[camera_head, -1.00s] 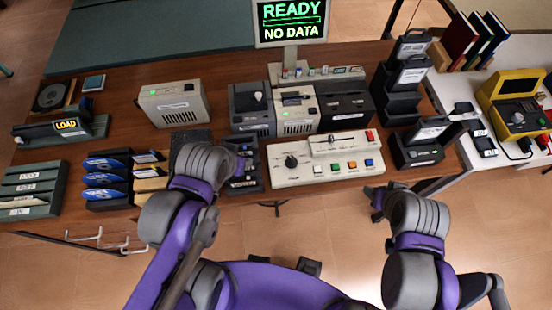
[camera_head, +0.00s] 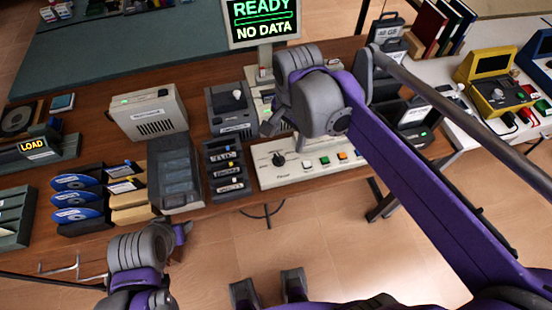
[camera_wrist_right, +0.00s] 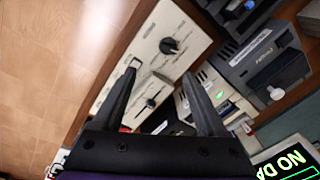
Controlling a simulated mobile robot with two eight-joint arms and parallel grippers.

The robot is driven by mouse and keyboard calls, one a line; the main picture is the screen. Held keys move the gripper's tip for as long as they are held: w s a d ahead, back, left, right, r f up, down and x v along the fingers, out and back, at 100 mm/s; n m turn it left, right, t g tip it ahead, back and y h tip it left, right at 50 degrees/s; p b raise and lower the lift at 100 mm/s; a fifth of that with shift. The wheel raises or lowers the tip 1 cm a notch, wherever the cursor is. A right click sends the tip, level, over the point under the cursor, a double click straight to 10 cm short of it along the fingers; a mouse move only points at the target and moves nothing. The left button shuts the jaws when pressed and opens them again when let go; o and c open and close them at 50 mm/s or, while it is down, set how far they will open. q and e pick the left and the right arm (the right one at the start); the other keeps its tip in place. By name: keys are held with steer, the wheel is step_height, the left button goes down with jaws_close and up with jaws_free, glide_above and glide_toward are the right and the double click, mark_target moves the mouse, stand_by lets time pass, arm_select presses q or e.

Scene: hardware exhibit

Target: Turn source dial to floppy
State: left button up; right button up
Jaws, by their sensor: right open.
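The black source dial (camera_head: 278,160) is a round knob at the left end of the cream control panel (camera_head: 270,181). In the right wrist view the dial (camera_wrist_right: 168,46) lies just beyond the fingertips. My right gripper (camera_head: 284,138) is above the panel, close to the dial; in its wrist view the gripper (camera_wrist_right: 161,70) is open and empty, its fingers apart from the dial. The dial's lettering is too small to read. My left gripper (camera_head: 181,234) is in front of the table edge, small and partly hidden by its wrist.
The monitor (camera_head: 262,18) reads "READY" and "NO DATA". A dark rack (camera_head: 225,168) stands left of the panel, with a grey drive box (camera_head: 232,108) behind it. A yellow device (camera_head: 492,85) stands on the white table.

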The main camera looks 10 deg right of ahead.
mark_target(279, 157)
arm_select(q)
steer(key=f+b, duration=0.2)
steer(key=shift+s+f, duration=0.3)
steer(key=shift+f, duration=0.1)
arm_select(e)
steer(key=f+m, duration=0.1)
steer(key=f, duration=0.2)
steer(key=w+a+f, duration=0.1)
steer(key=f, duration=0.3)
steer(key=w+f+m+g, duration=0.1)
steer(key=f, duration=0.3)
steer(key=shift+w+a+f+m, duration=0.1)
steer(key=shift+a+f+m, duration=0.1)
steer(key=shift+a+m, duration=0.1)
steer(key=shift+c, duration=0.3)
jaws_close()
